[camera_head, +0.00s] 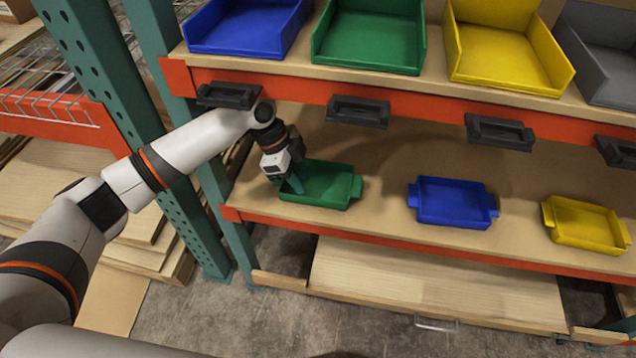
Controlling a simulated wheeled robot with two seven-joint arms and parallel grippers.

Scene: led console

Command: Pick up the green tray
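The green tray (325,187) lies flat on the middle shelf, left of a blue tray, with a handle at its right end. My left gripper (291,184) points down at the tray's left end, where the tray's left handle is hidden behind it. The fingers look small and dark there, and I cannot tell whether they touch or grip the tray. My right gripper is not in view.
A blue tray (452,201) and a yellow tray (584,224) lie to the right on the same shelf (385,228). Above, an upper shelf with an orange beam (420,115) carries black holders (357,111) and larger bins. A green post (180,150) stands at left.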

